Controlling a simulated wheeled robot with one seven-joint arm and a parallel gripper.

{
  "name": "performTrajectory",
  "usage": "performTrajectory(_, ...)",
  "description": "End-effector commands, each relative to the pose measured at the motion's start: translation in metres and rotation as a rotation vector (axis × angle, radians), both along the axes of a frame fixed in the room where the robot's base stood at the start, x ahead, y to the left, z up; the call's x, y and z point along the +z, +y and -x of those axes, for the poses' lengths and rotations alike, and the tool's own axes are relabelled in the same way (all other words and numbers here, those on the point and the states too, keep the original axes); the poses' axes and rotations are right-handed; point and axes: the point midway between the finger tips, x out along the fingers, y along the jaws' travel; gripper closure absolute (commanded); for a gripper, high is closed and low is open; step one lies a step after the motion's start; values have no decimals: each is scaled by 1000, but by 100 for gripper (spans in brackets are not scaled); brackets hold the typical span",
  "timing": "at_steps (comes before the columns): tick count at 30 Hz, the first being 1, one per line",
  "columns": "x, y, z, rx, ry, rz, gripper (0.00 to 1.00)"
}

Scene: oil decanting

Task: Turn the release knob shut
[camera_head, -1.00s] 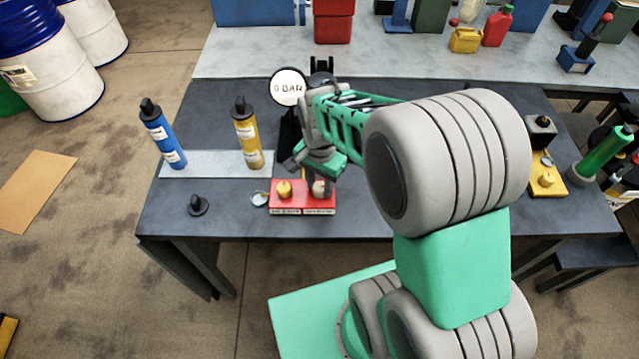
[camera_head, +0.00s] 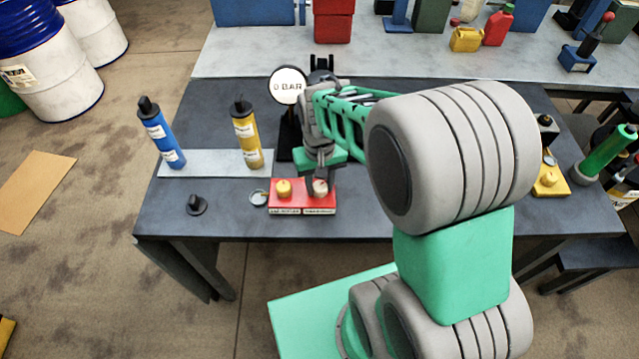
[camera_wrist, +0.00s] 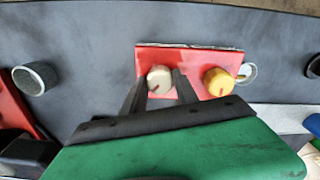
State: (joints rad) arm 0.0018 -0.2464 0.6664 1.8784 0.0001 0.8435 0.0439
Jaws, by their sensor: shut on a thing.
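A red block (camera_head: 302,200) lies near the front edge of the dark table and carries two knobs. The yellow knob (camera_head: 283,187) is on its left and the cream knob (camera_head: 320,187) on its right; the labels on the block's front are too small to read surely. My gripper (camera_head: 320,180) points down at the cream knob. In the wrist view, the cream knob (camera_wrist: 158,78) sits between the fingers of my gripper (camera_wrist: 160,84), which is shut on it. The knob has a dark pointer mark. The yellow knob (camera_wrist: 218,82) stands clear of the fingers.
A round gauge (camera_head: 289,86) reading 0 BAR stands behind the block. A blue cylinder (camera_head: 161,133) and a yellow cylinder (camera_head: 246,132) stand on a pale strip at left. A small ring (camera_head: 258,197) and a black cap (camera_head: 196,205) lie left of the block.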

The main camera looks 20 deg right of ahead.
Motion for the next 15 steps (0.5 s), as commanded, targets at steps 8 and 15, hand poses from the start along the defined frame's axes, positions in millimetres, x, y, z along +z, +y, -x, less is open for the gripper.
performTrajectory(8,0,0,-1,262,-2,0,100)
performTrajectory(15,0,0,0,472,-1,0,100)
